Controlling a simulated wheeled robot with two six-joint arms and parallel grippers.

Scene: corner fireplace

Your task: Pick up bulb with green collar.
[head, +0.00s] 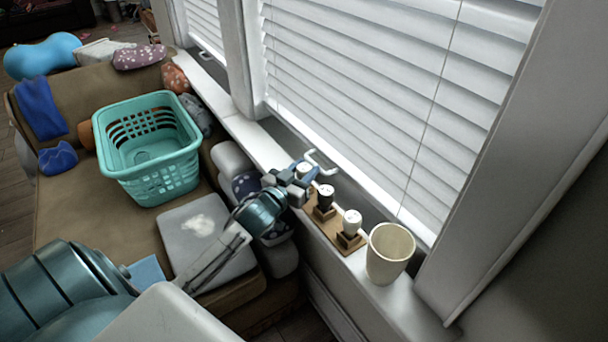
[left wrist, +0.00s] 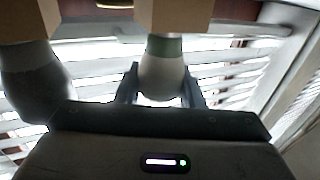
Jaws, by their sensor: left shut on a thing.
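The bulb with the green collar (left wrist: 163,78) is between the two fingers of my left gripper (left wrist: 160,88) in the left wrist view. Its green collar (left wrist: 166,46) is just below a light brown block (left wrist: 173,14) at the picture's top. In the head view my left gripper (head: 301,181) is at the far end of a wooden board (head: 333,229) on the window sill. A pale bulb (head: 303,169) shows between the fingers, partly hidden. My left gripper is shut on the bulb. My right gripper is not in view.
A cream cup (head: 390,254) stands beside the board. A white window handle (head: 319,160) is close to the gripper. A teal basket (head: 150,148) sits on the sofa.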

